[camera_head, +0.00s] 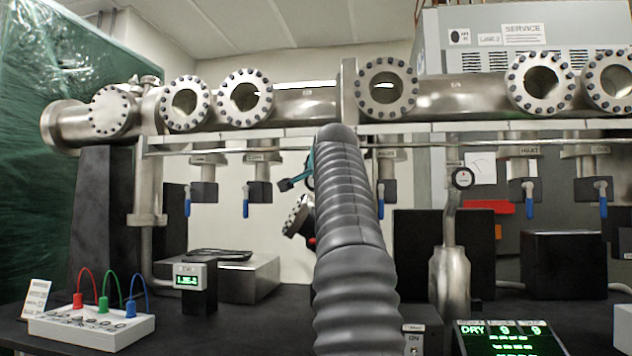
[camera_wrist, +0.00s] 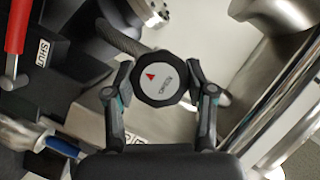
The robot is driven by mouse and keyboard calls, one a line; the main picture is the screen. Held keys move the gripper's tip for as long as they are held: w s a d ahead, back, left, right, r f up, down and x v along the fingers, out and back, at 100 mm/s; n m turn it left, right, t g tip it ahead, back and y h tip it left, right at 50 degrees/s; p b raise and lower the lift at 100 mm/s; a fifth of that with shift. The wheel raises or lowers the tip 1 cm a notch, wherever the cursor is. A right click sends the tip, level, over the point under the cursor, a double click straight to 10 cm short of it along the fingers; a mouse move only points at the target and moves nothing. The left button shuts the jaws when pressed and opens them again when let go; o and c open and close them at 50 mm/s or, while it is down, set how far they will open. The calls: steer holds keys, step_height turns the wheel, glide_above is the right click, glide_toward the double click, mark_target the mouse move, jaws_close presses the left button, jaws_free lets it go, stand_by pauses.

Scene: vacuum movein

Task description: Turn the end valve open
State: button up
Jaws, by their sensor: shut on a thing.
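The end valve shows in the wrist view as a black faceted knob (camera_wrist: 159,78) with a round white face, lettering and a red triangle pointing to the upper left. My gripper (camera_wrist: 157,84) is shut on this knob, one finger against each side. In the head view only a small dark and teal part of my gripper (camera_head: 291,183) shows, near the middle below the long steel pipe. The rest of it and the knob are hidden there.
The steel pipe (camera_head: 306,104) with several bolted round ports spans the back. Blue-handled valves (camera_head: 246,208) hang below it. A red handle (camera_wrist: 17,28) and a SHUT label lie left of my gripper in the wrist view. A shiny pipe (camera_wrist: 275,105) runs close on the right.

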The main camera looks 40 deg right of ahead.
steer(key=shift+n, duration=0.3)
stand_by(0.4)
steer(key=o, duration=1.2)
steer(key=shift+c, duration=0.2)
steer(key=v, duration=1.2)
steer(key=shift+w+a, duration=0.1)
steer(key=shift+w, duration=0.05)
